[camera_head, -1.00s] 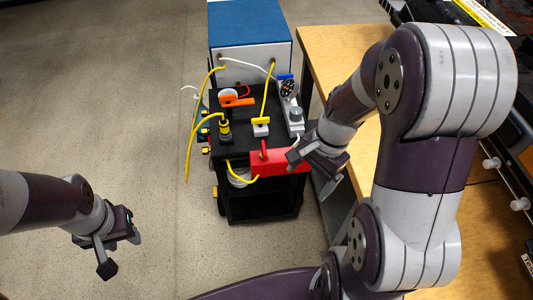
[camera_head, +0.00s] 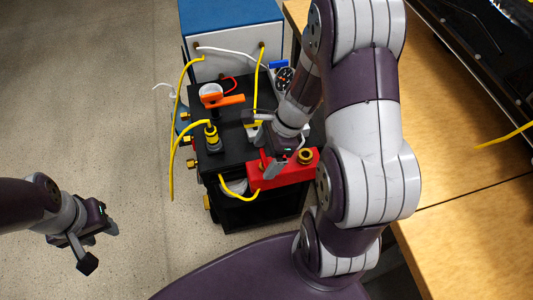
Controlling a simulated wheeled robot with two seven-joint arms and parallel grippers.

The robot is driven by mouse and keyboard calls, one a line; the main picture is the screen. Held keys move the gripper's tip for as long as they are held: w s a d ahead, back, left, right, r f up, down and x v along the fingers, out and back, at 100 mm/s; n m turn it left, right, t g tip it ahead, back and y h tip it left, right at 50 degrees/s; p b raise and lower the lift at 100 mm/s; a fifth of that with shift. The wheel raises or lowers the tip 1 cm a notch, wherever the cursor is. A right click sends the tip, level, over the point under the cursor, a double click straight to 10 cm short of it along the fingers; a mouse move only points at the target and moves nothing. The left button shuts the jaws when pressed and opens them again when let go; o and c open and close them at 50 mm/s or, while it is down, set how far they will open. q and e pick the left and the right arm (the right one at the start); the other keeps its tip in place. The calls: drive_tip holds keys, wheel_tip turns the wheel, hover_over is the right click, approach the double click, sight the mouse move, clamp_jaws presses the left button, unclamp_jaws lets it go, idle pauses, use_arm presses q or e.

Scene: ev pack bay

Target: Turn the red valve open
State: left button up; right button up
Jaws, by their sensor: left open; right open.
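A red block (camera_head: 290,174) sits at the front right edge of the black cart top, with a brass ring (camera_head: 305,156) on its right part. The upright red handle on its left part is mostly hidden behind my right gripper, so I cannot tell its angle. My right gripper (camera_head: 266,152) is open, pointing down over the left part of the block. I cannot tell if its fingers touch the handle. My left gripper (camera_head: 97,244) is open and empty over the floor at the lower left, well away from the cart.
The cart (camera_head: 237,148) also carries an orange handle (camera_head: 222,101), a black and yellow connector (camera_head: 212,138) and a dial gauge (camera_head: 284,77). Yellow cables loop at its left and front. A blue-topped box (camera_head: 230,14) stands behind. A wooden bench (camera_head: 450,220) is at the right.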

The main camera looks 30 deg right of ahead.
drive_tip(key=shift+c, duration=0.3)
drive_tip(key=shift+s, duration=0.1)
drive_tip(key=c, duration=1)
drive_tip(key=n+p, duration=0.1)
drive_tip(key=n+g+p, duration=0.1)
drive_tip(key=n+p, duration=0.1)
drive_tip(key=n, duration=0.1)
drive_tip(key=shift+r+g+p, duration=0.25)
drive_tip(key=shift+g+p, duration=0.05)
drive_tip(key=n+p, duration=0.1)
drive_tip(key=n+g+p, duration=0.1)
drive_tip(key=n, duration=0.1)
drive_tip(key=n+g+p, duration=0.1)
drive_tip(key=n+p, duration=0.1)
drive_tip(key=shift+w+a, duration=0.1)
drive_tip(key=shift+w, duration=0.15)
drive_tip(key=n+p, duration=0.1)
drive_tip(key=n, duration=0.1)
drive_tip(key=n+g+h+p, duration=0.1)
drive_tip(key=n, duration=0.1)
drive_tip(key=shift+w+f+n+h+p, duration=0.1)
drive_tip(key=shift+n+h+p, duration=0.2)
drive_tip(key=shift+n+p, duration=0.1)
drive_tip(key=shift+a+f+n+g+h+p, duration=0.15)
drive_tip(key=shift+n+h+p, duration=0.25)
drive_tip(key=shift+n, duration=0.6)
drive_tip(key=shift+r+n+g+h+p, duration=0.1)
drive_tip(key=shift+n+g+h+p, duration=0.25)
drive_tip(key=shift+n, duration=0.65)
drive_tip(key=shift+f, duration=0.1)
